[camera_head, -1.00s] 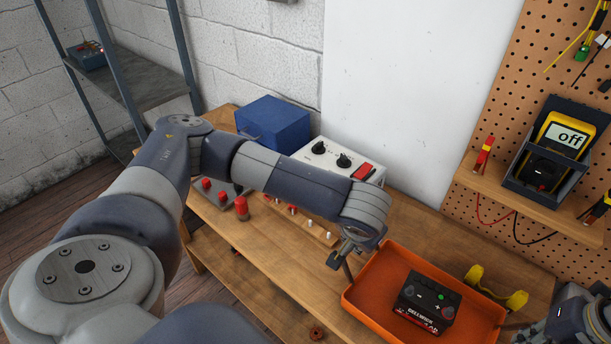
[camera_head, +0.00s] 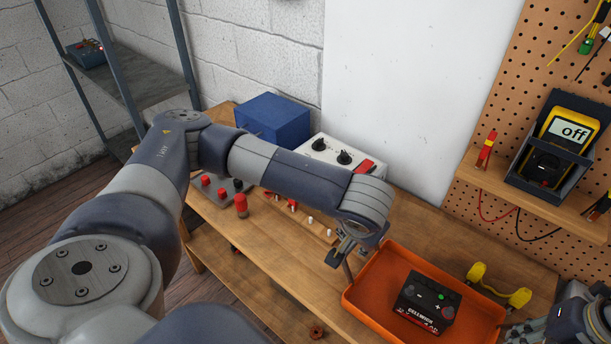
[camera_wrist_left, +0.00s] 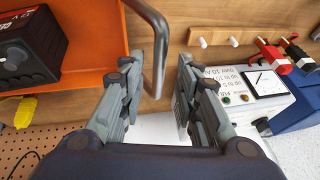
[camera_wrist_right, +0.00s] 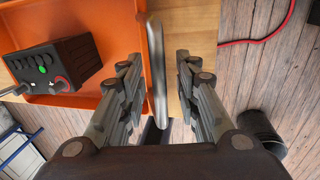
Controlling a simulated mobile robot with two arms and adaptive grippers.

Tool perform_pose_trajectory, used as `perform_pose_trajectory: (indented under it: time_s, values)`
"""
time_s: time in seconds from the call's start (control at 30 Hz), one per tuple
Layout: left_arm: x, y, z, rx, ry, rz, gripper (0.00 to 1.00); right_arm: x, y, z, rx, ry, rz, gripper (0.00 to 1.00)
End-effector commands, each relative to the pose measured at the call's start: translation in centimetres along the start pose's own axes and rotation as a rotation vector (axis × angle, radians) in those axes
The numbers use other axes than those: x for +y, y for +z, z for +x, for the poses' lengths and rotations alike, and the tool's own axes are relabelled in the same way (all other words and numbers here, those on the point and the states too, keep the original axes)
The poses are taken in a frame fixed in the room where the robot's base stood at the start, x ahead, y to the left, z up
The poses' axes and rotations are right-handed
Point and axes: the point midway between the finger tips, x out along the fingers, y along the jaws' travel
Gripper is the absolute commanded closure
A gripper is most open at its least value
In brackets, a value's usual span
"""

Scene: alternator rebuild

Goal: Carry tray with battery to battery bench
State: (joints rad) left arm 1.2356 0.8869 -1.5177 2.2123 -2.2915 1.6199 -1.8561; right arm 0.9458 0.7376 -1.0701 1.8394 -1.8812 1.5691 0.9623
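The orange tray (camera_head: 377,270) sits on the wooden bench, with the black battery (camera_head: 428,302) standing in it. The battery also shows in the left wrist view (camera_wrist_left: 28,48) and the right wrist view (camera_wrist_right: 55,66). My left gripper (camera_head: 343,258) is at the tray's left end. In the left wrist view my open fingers (camera_wrist_left: 158,85) stand either side of the grey left handle (camera_wrist_left: 157,40), with gaps. In the right wrist view my open right fingers (camera_wrist_right: 158,75) straddle the right handle (camera_wrist_right: 156,60). In the head view my right gripper is only partly visible at the lower right edge.
A yellow object (camera_head: 498,286) lies behind the tray. A white tester (camera_head: 340,158), a blue box (camera_head: 272,122) and red-topped parts (camera_head: 240,205) stand to the left on the bench. A shelf with a multimeter (camera_head: 548,165) is on the pegboard. A metal rack (camera_head: 135,95) stands left.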

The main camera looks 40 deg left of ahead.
Motion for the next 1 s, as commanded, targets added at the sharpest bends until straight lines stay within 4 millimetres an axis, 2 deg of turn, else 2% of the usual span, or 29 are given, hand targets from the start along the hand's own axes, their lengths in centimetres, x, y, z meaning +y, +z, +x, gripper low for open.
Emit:
perform_pose_trajectory:
  time_s: [0.03, 0.2, 0.4, 0.57, 0.67, 1.0]
  values:
    - [0.1, -0.2, -1.3, 0.006, 0.003, 0.0, 0.7, 0.0, 0.0, 0.0, 0.0, 0.001, 0.0, 0.7]
    - [0.0, -0.2, -5.0, 0.007, 0.001, 0.0, 0.7, 0.0, 0.0, 0.0, 0.0, 0.001, -0.001, 0.7]
    - [0.0, -0.1, -8.0, 0.004, -0.001, -0.001, 0.7, 0.1, 0.0, 0.0, 0.0, 0.001, -0.001, 0.7]
    - [-0.1, 0.0, -9.0, 0.003, -0.003, -0.002, 0.7, 0.1, 0.0, -0.2, -0.001, 0.001, -0.001, 0.7]
    - [-0.1, 0.0, -9.1, 0.001, -0.004, -0.002, 0.7, 0.0, 0.1, -1.2, -0.002, 0.001, 0.0, 0.7]
    - [-0.1, 0.0, -9.0, 0.001, -0.003, -0.002, 0.7, 0.0, 0.1, -8.2, -0.004, 0.001, -0.001, 0.7]
